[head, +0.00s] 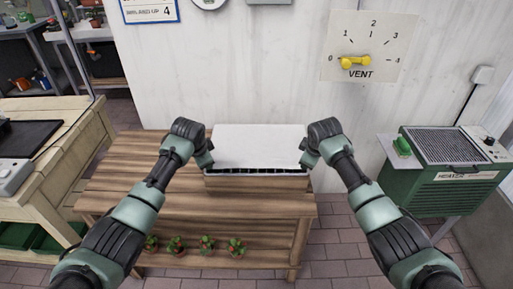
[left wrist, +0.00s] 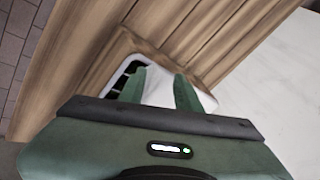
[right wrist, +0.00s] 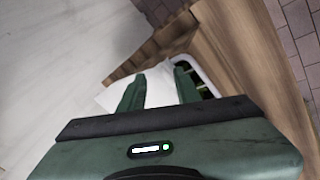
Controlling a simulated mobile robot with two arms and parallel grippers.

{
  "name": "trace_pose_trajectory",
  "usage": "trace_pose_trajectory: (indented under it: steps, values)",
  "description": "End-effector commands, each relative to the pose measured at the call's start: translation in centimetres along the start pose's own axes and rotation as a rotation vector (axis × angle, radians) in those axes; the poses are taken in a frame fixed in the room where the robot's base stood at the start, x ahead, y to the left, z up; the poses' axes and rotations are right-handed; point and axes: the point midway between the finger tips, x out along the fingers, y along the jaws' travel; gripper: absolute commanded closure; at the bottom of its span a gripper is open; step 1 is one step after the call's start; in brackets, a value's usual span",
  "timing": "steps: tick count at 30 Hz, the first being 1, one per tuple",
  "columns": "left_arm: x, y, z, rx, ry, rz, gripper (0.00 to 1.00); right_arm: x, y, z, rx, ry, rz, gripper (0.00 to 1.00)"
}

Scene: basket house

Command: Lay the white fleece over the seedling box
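The white fleece (head: 260,143) lies spread over most of the seedling box (head: 256,186), which stands on the wooden bench against the wall. A dark strip of the box's inside shows along its front edge, behind a pale rim. My left gripper (head: 209,161) is at the box's left side. In the left wrist view its fingers (left wrist: 160,90) are apart, with white fleece showing between them. My right gripper (head: 305,161) is at the right side. In the right wrist view its fingers (right wrist: 158,88) are also apart, over fleece and near the box's rim (right wrist: 205,78).
The wooden bench (head: 150,200) has free room left of the box. Several small potted plants (head: 207,244) stand low at its front. A green heater (head: 448,165) is at right, a workbench (head: 60,165) at left. A yellow vent dial (head: 354,62) is on the wall.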

Motion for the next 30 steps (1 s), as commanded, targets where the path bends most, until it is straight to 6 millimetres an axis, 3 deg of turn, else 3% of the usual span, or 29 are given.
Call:
trace_pose_trajectory:
  steps: [11, 30]
  values:
    - [0.1, 0.9, 0.0, 0.002, -0.002, 0.018, 0.6, 0.1, -0.9, 0.0, -0.002, -0.002, -0.018, 0.6]
    - [-9.7, 1.1, 0.3, 0.003, 0.001, 0.009, 0.6, -9.7, -1.1, 0.3, -0.002, 0.001, -0.009, 0.6]
